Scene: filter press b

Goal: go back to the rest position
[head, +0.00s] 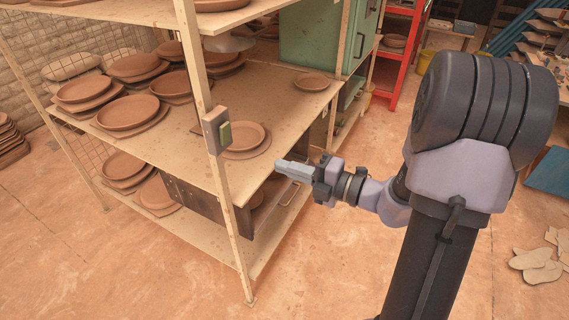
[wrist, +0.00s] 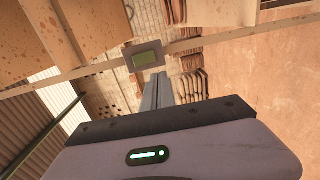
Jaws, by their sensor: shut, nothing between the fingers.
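My gripper (head: 283,166) is shut and empty in the head view. Its arm reaches in from the right, and the fingers point left toward the shelf rack. They are in the air near the rack's front post, to the right of a small grey box with a green face (head: 217,131). In the wrist view the closed fingers (wrist: 158,88) point away from the camera, just below the same green-faced box (wrist: 146,57). I cannot tell the exact gap between the fingertips and the rack.
The rack's middle shelf (head: 265,85) holds several brown clay plates on boards. One plate (head: 311,82) sits alone near its right end. A green cabinet (head: 312,40) and a red shelf unit (head: 405,50) stand behind. Flat pale pieces (head: 538,265) lie on the floor at right. Floor in front is clear.

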